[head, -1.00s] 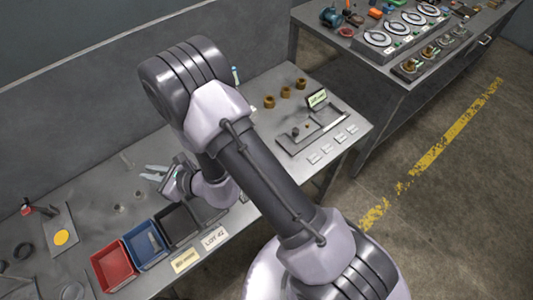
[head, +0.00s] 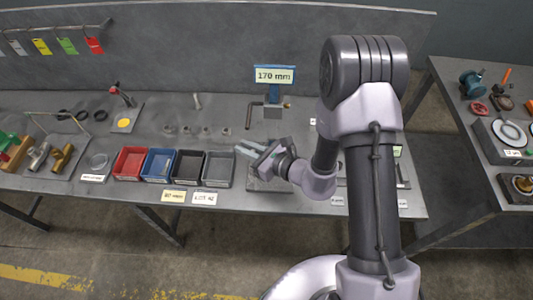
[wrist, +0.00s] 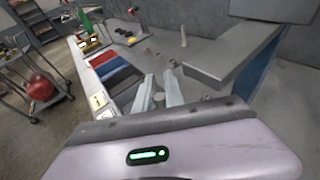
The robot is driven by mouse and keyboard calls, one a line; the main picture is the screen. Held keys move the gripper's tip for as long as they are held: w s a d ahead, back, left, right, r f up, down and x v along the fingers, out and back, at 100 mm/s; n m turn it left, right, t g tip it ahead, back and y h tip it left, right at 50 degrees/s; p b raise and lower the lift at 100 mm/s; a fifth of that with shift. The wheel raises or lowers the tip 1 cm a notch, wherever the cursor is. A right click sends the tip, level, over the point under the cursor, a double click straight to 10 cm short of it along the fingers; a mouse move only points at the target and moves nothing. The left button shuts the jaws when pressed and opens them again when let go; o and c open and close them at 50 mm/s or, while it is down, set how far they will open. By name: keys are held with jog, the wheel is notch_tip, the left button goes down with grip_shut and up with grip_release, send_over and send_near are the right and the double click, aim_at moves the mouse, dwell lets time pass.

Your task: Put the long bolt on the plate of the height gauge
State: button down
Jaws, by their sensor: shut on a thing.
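My gripper (head: 243,150) is over the bench, in front of the height gauge. In the wrist view its two pale fingers (wrist: 159,92) are shut on a small grey bolt (wrist: 158,99). Only its rounded end shows, so its length cannot be judged. The height gauge (head: 273,96) has a blue post and a 170 mm sign (head: 274,75). In the wrist view a large grey and blue structure (wrist: 222,56), likely the gauge, stands close at right.
A tall thin upright piece (head: 196,101) stands left of the gauge, with several small round pieces (head: 187,130) in front. Red (head: 115,175), blue (head: 145,178) and two dark bins line the front edge. A stand with a yellow disc (head: 123,125) is further left.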

jog(key=w+d, duration=0.2)
jog(key=d, duration=0.3)
jog(key=shift+w+f+b, duration=0.35)
jog(key=shift+w, duration=0.05)
jog(key=shift+d+f, duration=0.15)
jog(key=shift+f, duration=0.2)
jog(key=shift+f+b, duration=0.8)
jog(key=shift+f, duration=0.55)
jog(key=shift+f, duration=0.25)
jog(key=c, duration=1.4)
grip_release()
jog(key=shift+r, duration=0.1)
jog(key=shift+c, duration=0.2)
